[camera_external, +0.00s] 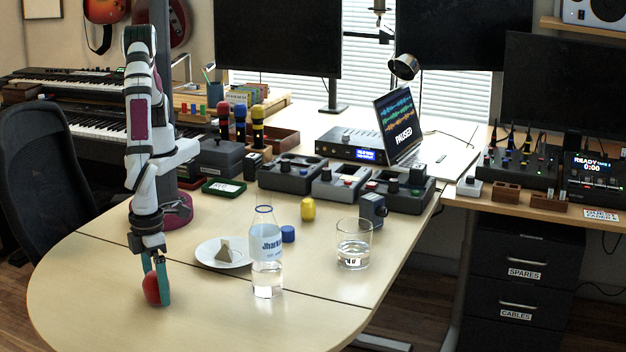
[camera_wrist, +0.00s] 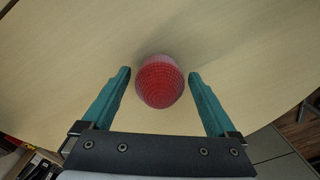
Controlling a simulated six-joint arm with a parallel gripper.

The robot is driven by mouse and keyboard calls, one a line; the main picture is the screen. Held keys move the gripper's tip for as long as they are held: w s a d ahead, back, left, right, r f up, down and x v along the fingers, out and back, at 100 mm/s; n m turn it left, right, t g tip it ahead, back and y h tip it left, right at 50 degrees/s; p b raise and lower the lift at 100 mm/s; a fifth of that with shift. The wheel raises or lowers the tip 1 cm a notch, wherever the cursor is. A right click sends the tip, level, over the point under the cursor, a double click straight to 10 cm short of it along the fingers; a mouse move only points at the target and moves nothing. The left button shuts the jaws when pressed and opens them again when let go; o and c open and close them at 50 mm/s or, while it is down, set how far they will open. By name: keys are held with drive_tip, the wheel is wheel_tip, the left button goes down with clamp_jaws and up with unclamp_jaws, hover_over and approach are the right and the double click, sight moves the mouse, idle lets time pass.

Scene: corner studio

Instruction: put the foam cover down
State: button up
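The red foam cover (camera_external: 151,289) is at the near left part of the table. It looks to rest on the tabletop, though its contact is hard to make out. In the wrist view the round red foam cover (camera_wrist: 160,80) lies between the fingertips, with a narrow gap on each side. My gripper (camera_external: 160,290) points down with its teal fingers around the cover; they also show spread apart in the wrist view (camera_wrist: 160,75). The gripper looks open and not pressing on the cover.
A white plate (camera_external: 207,258) with a small pyramid (camera_external: 223,251), a bottle (camera_external: 266,250) and a glass (camera_external: 354,245) stand to the right. A yellow foam piece (camera_external: 308,209) and a blue cap (camera_external: 288,233) are behind. The table's front left is clear.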

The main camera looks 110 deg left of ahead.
drive_tip(key=shift+r, duration=0.1)
drive_tip(key=c, duration=1.3)
